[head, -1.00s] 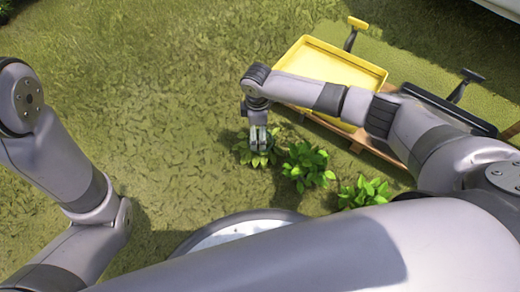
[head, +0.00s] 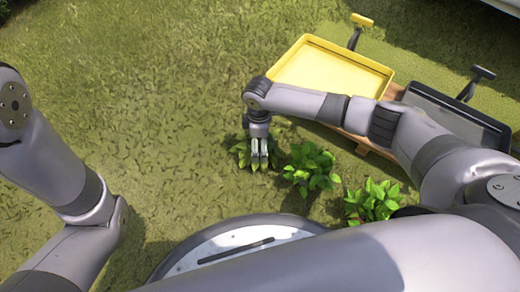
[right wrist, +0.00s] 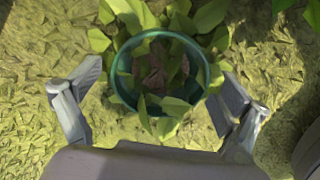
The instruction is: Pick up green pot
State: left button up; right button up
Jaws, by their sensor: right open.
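The green pot (right wrist: 207,85) is a round, dark teal-green pot holding a leafy plant, seen from above in the right wrist view. Leaves spill over its rim. My right gripper (right wrist: 157,107) is open, with one finger to the left of the pot and one to the right, and a visible gap on the left side. In the head view my right gripper (head: 259,164) points down over the leftmost plant (head: 242,150), and the pot is hidden there. My left arm shows at the left, but its gripper is out of view.
Two more leafy plants, a middle one (head: 311,167) and a right one (head: 373,200), stand in a row to the right. Beyond them are a yellow tray (head: 335,68) and a black tray (head: 470,122) on a wooden base. Open grass lies to the left.

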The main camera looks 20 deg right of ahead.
jog(key=shift+c, duration=0.2)
jog(key=c, duration=1.5)
